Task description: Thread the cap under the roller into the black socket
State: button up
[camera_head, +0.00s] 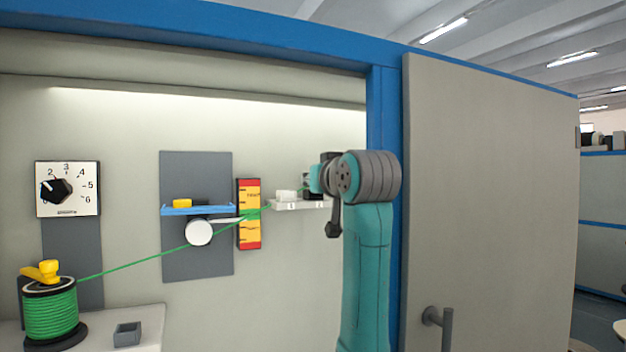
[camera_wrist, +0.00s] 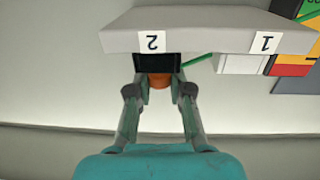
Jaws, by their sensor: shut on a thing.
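In the wrist view, upside down, my gripper (camera_wrist: 160,92) is shut on an orange cap (camera_wrist: 160,82). The cap is right at the black socket (camera_wrist: 157,62), by label 2; how deep it sits I cannot tell. A green cable (camera_wrist: 197,60) shows between the black socket and the white block (camera_wrist: 241,64) by label 1. In the head view the green cable (camera_head: 130,260) runs from its spool (camera_head: 50,312) up past the white roller (camera_head: 199,232) to the shelf. My gripper is mostly hidden there by my wrist, and the black socket (camera_head: 312,186) is partly hidden.
The pale shelf (camera_head: 290,205) carries both blocks. A grey door (camera_head: 490,180) stands to the right of my arm.

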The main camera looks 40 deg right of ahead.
jog(key=shift+f, duration=0.1)
jog(key=o, duration=0.9)
jog(key=shift+s, duration=0.1)
jog(key=v, duration=1.1)
jog(key=shift+s+a, duration=0.15)
jog(key=shift+s, duration=0.25)
jog(key=o, duration=1)
